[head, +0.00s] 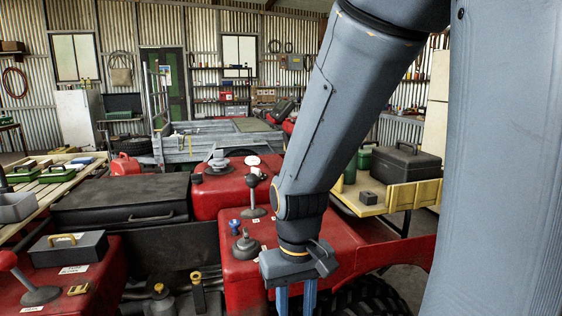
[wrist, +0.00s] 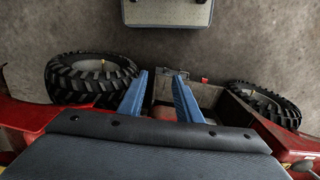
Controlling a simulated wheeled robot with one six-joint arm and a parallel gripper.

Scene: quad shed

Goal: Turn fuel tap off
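My gripper (head: 296,299) points down at the right side of the near red bodywork (head: 240,275). Its two blue fingers are apart, with nothing visible between them; they also show open in the wrist view (wrist: 159,97). I cannot pick out the fuel tap for certain. A small upright brass-coloured fitting (head: 198,290) stands low in the dark gap left of the red bodywork, apart from my gripper. The wrist view shows no clear tap.
A red-knobbed lever (head: 38,294) and a dark box with a handle (head: 70,247) sit at the left. A large black box (head: 125,200) lies behind. Tyres (wrist: 88,78) flank a grey open bin (wrist: 215,100) below my gripper. A wooden stand (head: 412,194) is at the right.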

